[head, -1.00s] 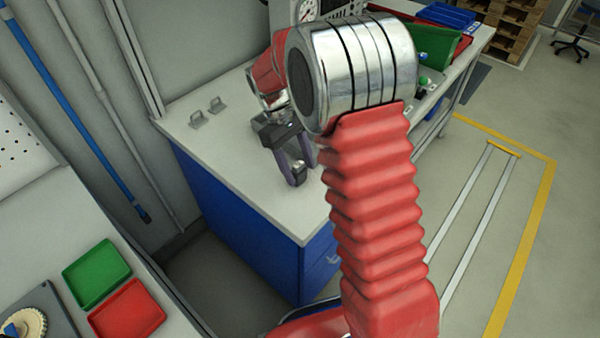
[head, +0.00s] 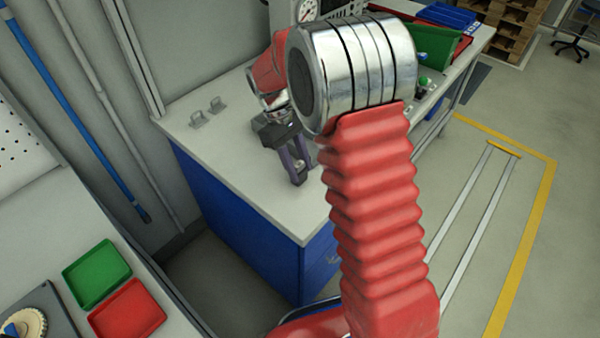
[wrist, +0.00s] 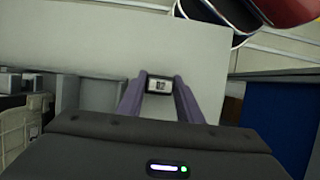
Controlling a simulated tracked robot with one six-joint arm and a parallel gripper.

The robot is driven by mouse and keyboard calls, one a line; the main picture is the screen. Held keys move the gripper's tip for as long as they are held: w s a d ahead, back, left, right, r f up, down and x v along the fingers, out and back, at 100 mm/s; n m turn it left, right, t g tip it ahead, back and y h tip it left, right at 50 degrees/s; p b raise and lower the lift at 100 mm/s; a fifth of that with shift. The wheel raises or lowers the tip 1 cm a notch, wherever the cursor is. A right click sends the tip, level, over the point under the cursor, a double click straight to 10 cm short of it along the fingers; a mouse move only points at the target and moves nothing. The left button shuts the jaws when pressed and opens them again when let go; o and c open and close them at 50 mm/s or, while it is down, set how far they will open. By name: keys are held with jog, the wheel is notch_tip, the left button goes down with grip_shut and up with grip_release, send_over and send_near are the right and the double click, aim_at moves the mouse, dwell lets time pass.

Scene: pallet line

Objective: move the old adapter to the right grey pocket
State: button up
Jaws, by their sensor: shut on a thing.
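My gripper (head: 298,174) points down at the pale top of the blue bench, its purple-grey fingers shut on a small light-and-dark piece, which I take to be the old adapter (wrist: 158,85). In the wrist view the piece sits between the fingertips and shows a small face with dark markings that are too small to read. The piece is at or just above the bench top; I cannot tell if it touches. In the head view the fingers mostly cover it. I cannot make out a right grey pocket in either view.
A green tray (head: 97,274), a red tray (head: 128,308) and a dark fixture with a cream gear (head: 28,324) lie on the left table. A green bin (head: 436,46) stands behind my arm.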

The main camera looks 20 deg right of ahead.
aim_at(299, 164)
jog(key=c, duration=0.3)
jog(key=shift+r, duration=0.15)
notch_tip(299, 164, up, 10)
jog(key=shift+f, duration=0.15)
dwell(1.0)
